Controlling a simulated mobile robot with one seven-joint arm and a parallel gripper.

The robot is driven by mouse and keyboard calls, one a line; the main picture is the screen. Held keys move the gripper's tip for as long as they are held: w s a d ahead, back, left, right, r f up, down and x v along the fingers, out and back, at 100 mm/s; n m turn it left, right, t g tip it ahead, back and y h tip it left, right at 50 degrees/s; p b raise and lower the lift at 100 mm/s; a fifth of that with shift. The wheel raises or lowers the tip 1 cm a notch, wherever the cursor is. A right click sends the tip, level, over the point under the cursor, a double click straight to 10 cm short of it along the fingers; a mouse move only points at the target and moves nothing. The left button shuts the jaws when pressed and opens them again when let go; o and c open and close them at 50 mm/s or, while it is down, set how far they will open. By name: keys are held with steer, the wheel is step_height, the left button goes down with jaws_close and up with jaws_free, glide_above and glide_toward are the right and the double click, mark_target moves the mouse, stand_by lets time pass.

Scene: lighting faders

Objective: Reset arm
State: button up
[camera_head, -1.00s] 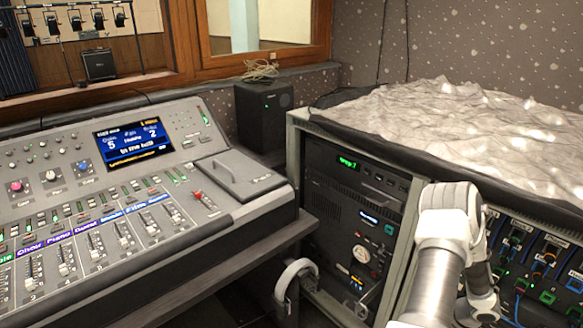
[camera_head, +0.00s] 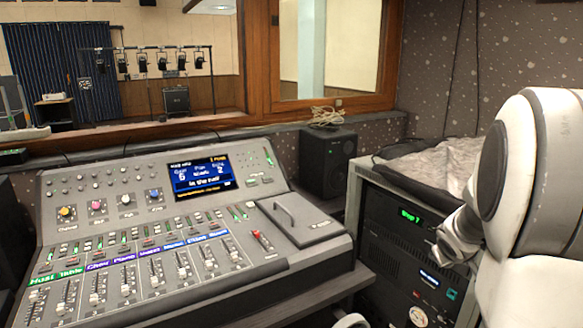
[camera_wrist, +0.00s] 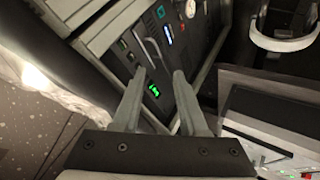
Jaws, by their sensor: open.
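My gripper (camera_wrist: 157,92) shows in the wrist view with its two fingers apart and nothing between them. Beyond the fingers is the equipment rack (camera_wrist: 125,45) with a green display. In the head view, my white arm stands at the right, in front of the rack (camera_head: 375,232), and hides part of it. The gripper's fingers cannot be made out in the head view. The lighting console (camera_head: 130,215) with its several faders and lit screen (camera_head: 201,173) stands at the left, apart from my arm.
A black speaker (camera_head: 327,163) stands behind the console, with a coiled cable (camera_head: 326,116) on the ledge near it. A wooden-framed window (camera_head: 258,60) opens onto a room with stage lights. Space above the console is clear.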

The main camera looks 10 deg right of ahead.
steer(key=s+a+r+m+y, duration=0.1)
steer(key=s+a+r, duration=0.3)
steer(key=a, duration=0.4)
steer(key=s+a+r+y, duration=0.1)
steer(key=s+a+r, duration=0.2)
steer(key=a, duration=0.6)
steer(key=s+a+n+g+y, duration=0.1)
steer(key=s+a+y, duration=0.3)
steer(key=s+a, duration=1)
step_height(320, 180, up, 13)
steer(key=w+p, duration=0.1)
steer(key=p, duration=1.2)
steer(key=shift+w+a+r+p, duration=0.15)
steer(key=shift+w+a+p, duration=0.15)
steer(key=shift+a, duration=0.15)
steer(key=shift+d, duration=0.15)
